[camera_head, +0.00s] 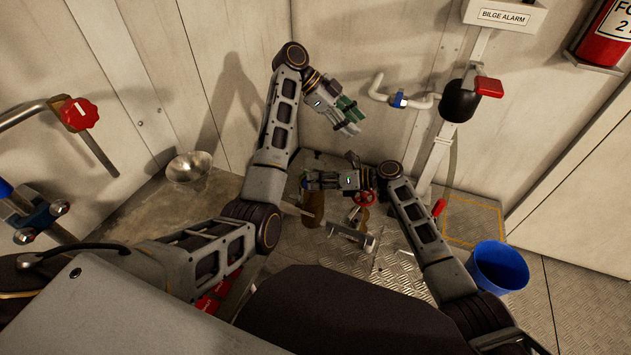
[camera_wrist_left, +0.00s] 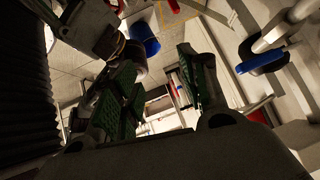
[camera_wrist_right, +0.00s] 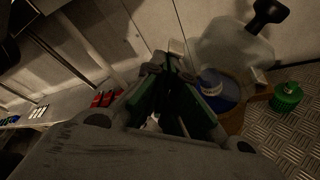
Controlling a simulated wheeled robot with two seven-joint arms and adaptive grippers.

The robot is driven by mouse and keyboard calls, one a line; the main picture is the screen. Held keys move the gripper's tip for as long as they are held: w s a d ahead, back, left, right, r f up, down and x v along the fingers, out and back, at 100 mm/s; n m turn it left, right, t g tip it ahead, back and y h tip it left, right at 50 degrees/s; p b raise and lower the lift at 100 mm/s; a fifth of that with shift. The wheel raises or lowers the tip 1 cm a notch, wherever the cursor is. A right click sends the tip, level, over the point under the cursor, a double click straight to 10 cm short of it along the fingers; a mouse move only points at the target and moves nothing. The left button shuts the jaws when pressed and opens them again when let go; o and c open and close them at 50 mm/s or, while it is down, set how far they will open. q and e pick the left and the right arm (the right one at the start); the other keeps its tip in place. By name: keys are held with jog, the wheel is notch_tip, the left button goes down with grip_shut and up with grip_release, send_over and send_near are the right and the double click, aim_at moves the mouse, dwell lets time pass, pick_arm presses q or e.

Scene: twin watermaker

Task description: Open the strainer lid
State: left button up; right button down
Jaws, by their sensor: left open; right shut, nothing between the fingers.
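I cannot clearly identify the strainer or its lid. In the head view an amber-brown cylinder (camera_head: 313,207) stands on the floor below my right gripper, its top partly hidden. In the right wrist view a blue round part (camera_wrist_right: 222,92) with a pale label lies just beyond the fingers, partly hidden by them; I cannot tell whether it is the lid. My right gripper (camera_head: 308,181) is shut and empty above the cylinder; its fingers (camera_wrist_right: 168,62) converge in its wrist view. My left gripper (camera_head: 353,119) is open and empty, higher up near the wall; its green pads (camera_wrist_left: 160,72) stand apart.
A red valve wheel (camera_head: 364,198) sits beside the right gripper, with a grey metal fitting (camera_head: 352,236) below. A blue bucket (camera_head: 498,268) stands at right. A white wall pipe (camera_head: 379,91) is right of my left gripper. A metal bowl (camera_head: 189,168) is at left.

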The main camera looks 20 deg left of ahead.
pick_arm(q)
jog(key=s+d+r+m+t+h, duration=0.1)
jog(key=s+d+r+m, duration=0.15)
jog(key=s, duration=0.45)
jog(key=s+d+r+m+t+h, duration=0.1)
jog(key=s+r, duration=0.3)
jog(key=s, duration=0.2)
jog(key=s+a+f+n+y, duration=0.1)
jog(key=s+f+n+y, duration=0.2)
jog(key=f, duration=0.5)
jog(key=s+a+f+n, duration=0.1)
jog(key=s+f+n, duration=0.1)
jog(key=f+n, duration=0.4)
jog(key=s+a+f+n+y, duration=0.1)
jog(key=s+f+n+y, duration=0.15)
jog(key=f, duration=0.65)
jog(key=s+a+f+n+y, duration=0.3)
jog(key=s+f+n, duration=0.5)
jog(key=s+f, duration=0.4)
jog(key=shift+s+f+y, duration=0.15)
jog(key=shift+s+y, duration=0.5)
jog(key=shift+s, duration=1.35)
jog(key=shift+a, duration=0.1)
